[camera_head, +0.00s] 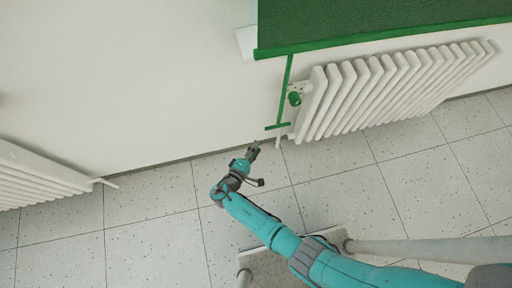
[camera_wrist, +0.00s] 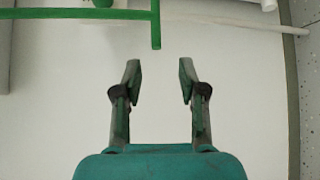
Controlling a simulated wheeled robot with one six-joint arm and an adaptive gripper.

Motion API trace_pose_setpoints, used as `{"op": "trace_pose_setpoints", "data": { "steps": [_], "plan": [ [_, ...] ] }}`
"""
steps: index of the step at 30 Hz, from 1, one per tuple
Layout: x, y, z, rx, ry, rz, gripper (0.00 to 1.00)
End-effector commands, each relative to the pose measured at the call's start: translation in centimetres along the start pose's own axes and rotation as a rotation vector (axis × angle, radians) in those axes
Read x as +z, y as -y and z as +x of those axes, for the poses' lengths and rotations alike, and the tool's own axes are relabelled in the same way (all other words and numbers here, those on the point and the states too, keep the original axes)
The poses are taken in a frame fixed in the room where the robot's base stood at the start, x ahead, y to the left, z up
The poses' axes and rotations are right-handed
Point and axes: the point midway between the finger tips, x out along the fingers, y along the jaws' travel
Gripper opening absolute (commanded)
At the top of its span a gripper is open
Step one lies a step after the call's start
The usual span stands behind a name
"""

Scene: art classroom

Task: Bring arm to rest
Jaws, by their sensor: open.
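My gripper (camera_head: 253,150) is at the end of my teal arm, which reaches out from the lower right in the head view. In the wrist view my gripper (camera_wrist: 160,80) shows two dark fingers standing well apart with nothing between them. It is open and empty. It points toward the white wall (camera_wrist: 80,110), close to the foot of the wall in the head view. I cannot tell the exact gap to the wall.
A white radiator (camera_head: 385,88) with a green valve (camera_head: 294,98) is right of my gripper. A green bar (camera_head: 278,125) hangs near it, also in the wrist view (camera_wrist: 80,14). Another radiator (camera_head: 35,178) is at left. Tiled floor (camera_head: 150,230) is clear at left.

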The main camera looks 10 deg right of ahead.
Motion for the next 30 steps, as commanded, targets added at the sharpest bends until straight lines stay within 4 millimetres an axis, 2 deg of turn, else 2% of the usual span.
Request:
{"op": "trace_pose_setpoints", "data": {
  "steps": [10, 14, 17, 22, 27, 30],
  "plan": [
    [0.1, 0.1, 0.1, -0.001, 0.000, 0.000, 0.41],
    [1.5, 1.4, 0.5, -0.041, -0.005, -0.001, 0.41],
    [4.1, 3.7, 1.0, -0.120, -0.020, 0.007, 0.41],
    [9.9, 8.3, 1.0, -0.309, -0.067, 0.057, 0.41],
    [15.1, 11.3, -0.7, -0.483, -0.127, 0.144, 0.41],
    [17.9, 12.1, -2.4, -0.573, -0.166, 0.212, 0.41]
  ]
}}
